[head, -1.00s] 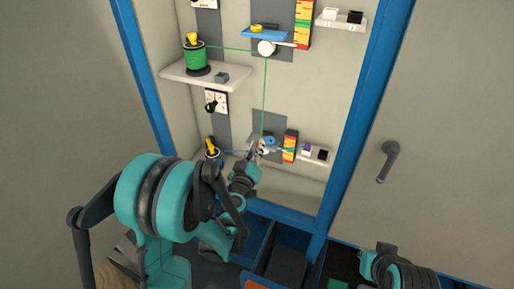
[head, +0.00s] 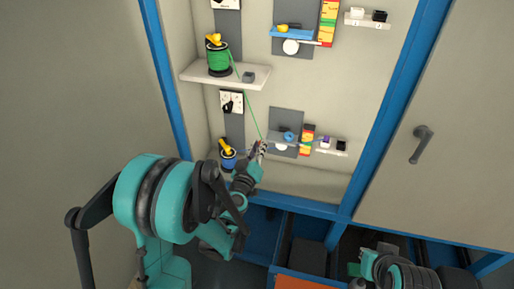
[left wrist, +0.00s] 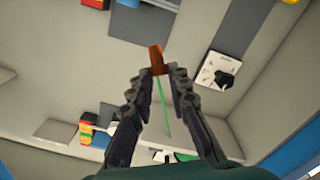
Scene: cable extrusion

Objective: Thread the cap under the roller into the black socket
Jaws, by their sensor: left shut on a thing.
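My left gripper (head: 260,148) is shut on the orange-brown cap (left wrist: 156,58) at the end of the green cable. The fingertips also show in the left wrist view (left wrist: 158,76). The green cable (head: 250,105) runs straight from the green spool (head: 220,62) down to my gripper. The upper white roller (head: 291,47) has no green cable on it. A lower white roller (head: 281,147) lies just right of my gripper. One black socket (head: 379,15) is on the upper right shelf, another (head: 341,146) on the lower right shelf.
The spool stands on a wide shelf (head: 255,83) beside a small grey block (head: 249,77). A blue spool (head: 228,159) is left of my gripper. Blue posts (head: 390,95) frame the panel. Open drawers lie below.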

